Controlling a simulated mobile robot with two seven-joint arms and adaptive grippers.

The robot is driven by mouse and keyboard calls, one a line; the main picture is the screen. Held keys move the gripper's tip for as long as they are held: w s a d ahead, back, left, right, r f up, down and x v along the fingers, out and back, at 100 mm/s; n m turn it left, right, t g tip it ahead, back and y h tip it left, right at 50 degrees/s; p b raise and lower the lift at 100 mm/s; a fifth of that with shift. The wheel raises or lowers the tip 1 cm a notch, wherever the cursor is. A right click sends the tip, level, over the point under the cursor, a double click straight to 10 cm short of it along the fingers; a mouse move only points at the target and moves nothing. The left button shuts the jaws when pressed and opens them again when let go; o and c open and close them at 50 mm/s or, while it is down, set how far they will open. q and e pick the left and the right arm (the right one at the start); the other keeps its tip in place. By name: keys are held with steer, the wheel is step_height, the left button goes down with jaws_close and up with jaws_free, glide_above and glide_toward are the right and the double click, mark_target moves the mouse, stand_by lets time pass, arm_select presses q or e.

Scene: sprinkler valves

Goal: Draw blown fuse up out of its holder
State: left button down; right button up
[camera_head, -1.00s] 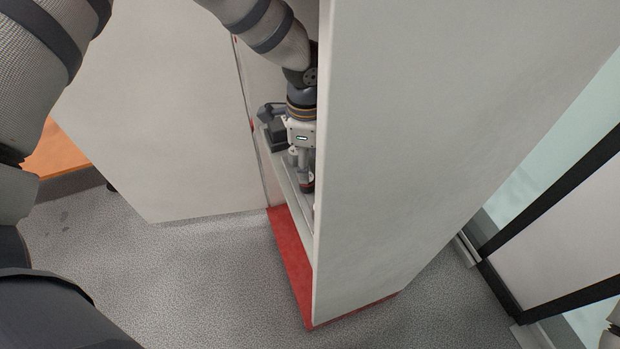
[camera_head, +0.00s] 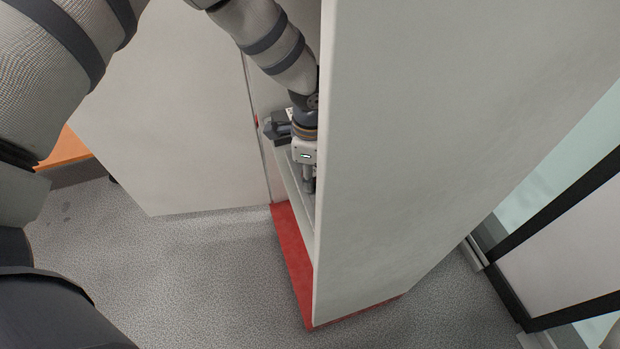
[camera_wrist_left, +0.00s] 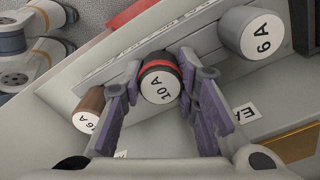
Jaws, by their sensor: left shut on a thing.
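A cylindrical fuse (camera_wrist_left: 160,86) with a white face marked 10 A, a dark rim and a red band shows in the middle of the left wrist view. My left gripper (camera_wrist_left: 161,66) is shut on it, one finger on each side. In the head view my left gripper (camera_head: 309,186) points down inside the narrow cabinet, partly behind its near panel. The fuse's lower part and its holder are hidden, so I cannot tell how deep it sits. My right gripper is not in view.
A pale fuse marked 6 A (camera_wrist_left: 252,33) stands to the right, and a brown one marked 16 A (camera_wrist_left: 88,108) to the left. The large cabinet panel (camera_head: 420,150) stands close beside my left arm. An open door (camera_head: 170,130) is on the left.

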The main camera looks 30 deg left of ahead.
arm_select(q)
steer(key=shift+r+p, duration=0.45)
steer(key=shift+r, duration=0.6)
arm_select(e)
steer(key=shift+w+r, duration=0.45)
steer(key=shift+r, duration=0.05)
arm_select(q)
steer(key=shift+r+p, duration=1.25)
steer(key=shift+r, duration=1.9)
steer(key=shift+w+r, duration=0.1)
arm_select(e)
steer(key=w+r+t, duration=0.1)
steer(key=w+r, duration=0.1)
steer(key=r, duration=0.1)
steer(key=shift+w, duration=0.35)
